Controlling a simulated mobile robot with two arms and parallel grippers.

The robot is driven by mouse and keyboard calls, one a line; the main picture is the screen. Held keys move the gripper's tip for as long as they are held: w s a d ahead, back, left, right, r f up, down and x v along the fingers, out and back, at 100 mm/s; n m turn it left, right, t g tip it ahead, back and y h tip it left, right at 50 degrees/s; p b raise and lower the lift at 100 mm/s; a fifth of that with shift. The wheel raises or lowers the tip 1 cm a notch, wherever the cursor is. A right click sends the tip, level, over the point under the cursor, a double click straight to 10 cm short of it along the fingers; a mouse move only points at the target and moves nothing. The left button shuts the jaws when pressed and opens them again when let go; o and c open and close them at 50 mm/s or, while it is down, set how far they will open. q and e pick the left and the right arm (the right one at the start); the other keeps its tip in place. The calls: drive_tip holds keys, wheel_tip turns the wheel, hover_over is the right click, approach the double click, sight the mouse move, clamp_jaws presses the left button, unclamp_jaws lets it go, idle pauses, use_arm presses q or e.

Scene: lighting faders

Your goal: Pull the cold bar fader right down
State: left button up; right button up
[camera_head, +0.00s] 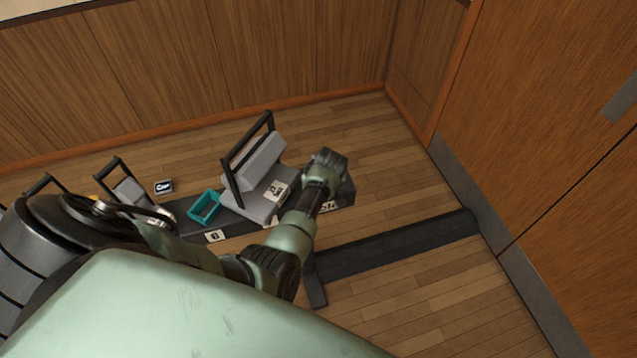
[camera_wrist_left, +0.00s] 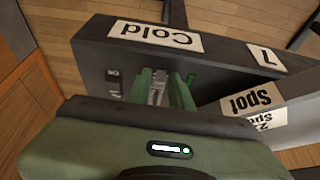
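In the left wrist view the word Cold stands upside down on a white label (camera_wrist_left: 155,37) on a dark fader housing (camera_wrist_left: 88,50). Below it is a dark recess with a small white marking (camera_wrist_left: 113,84). In the head view my left gripper (camera_head: 326,163) is over the right end of the dark console (camera_head: 345,190). My right gripper is not in view.
Spot labels (camera_wrist_left: 253,99) mark a neighbouring unit in the wrist view. In the head view a grey unit with a black handle (camera_head: 247,160), a teal open box (camera_head: 204,208) and a small black sign (camera_head: 163,186) are close by. A dark bar (camera_head: 400,245) lies right.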

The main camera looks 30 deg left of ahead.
use_arm(q)
drive_tip(key=shift+r, duration=0.2)
drive_tip(key=shift+s+d+r, duration=0.1)
drive_tip(key=shift+s+r, duration=0.05)
drive_tip(key=shift+r, duration=0.15)
drive_tip(key=v, duration=0.6)
drive_tip(key=shift+d+r, duration=0.2)
drive_tip(key=shift+r, duration=0.1)
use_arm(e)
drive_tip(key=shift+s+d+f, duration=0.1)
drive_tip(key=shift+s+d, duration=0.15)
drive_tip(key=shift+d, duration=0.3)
use_arm(q)
drive_tip(key=shift+s, duration=0.15)
